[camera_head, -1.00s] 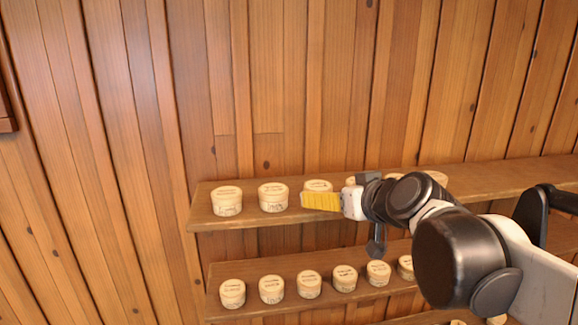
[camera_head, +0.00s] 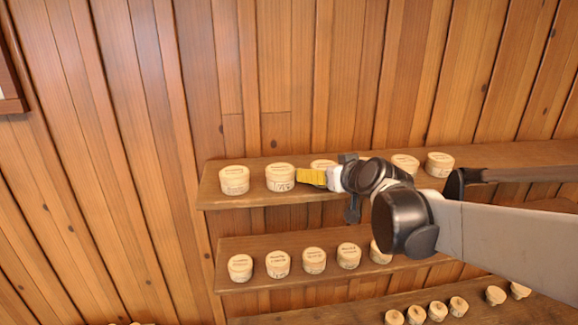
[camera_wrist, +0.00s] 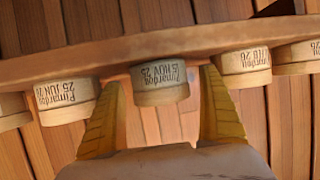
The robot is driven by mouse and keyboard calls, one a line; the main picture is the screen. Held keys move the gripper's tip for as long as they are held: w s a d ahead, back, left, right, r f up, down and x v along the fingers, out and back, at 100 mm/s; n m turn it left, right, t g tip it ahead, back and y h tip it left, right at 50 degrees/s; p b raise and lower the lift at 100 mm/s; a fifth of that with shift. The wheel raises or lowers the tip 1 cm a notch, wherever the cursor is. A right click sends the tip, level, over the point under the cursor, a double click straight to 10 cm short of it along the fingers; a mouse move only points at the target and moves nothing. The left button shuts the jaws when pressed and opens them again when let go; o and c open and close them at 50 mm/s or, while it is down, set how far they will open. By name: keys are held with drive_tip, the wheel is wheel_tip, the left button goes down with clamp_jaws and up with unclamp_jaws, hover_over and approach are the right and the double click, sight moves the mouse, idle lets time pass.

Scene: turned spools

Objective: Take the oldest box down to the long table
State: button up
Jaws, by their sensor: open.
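Several round, pale wooden boxes with dark writing stand in a row on the upper shelf (camera_head: 232,198). My gripper (camera_head: 310,177), with yellow fingers, is at this row, close to the second box from the left (camera_head: 280,178), and partly covers the third (camera_head: 323,165). In the wrist view, which looks upside down, my open gripper (camera_wrist: 162,80) has a box (camera_wrist: 160,84) showing between its fingertips. Its label seems to read a NOV date. A box with a JUN date (camera_wrist: 66,95) and one with a FEB date (camera_wrist: 245,66) flank it. No long table is recognisable.
A middle shelf (camera_head: 235,282) holds more such boxes, and a lower shelf (camera_head: 340,317) holds several small pieces at the right. A plank wall (camera_head: 300,70) stands behind. A framed edge (camera_head: 10,85) shows at far left. Neighbouring boxes stand close to my fingers.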

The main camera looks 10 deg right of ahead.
drive_tip(key=shift+s, duration=0.2)
drive_tip(key=shift+w, duration=0.1)
drive_tip(key=c, duration=1.2)
drive_tip(key=shift+r, duration=0.15)
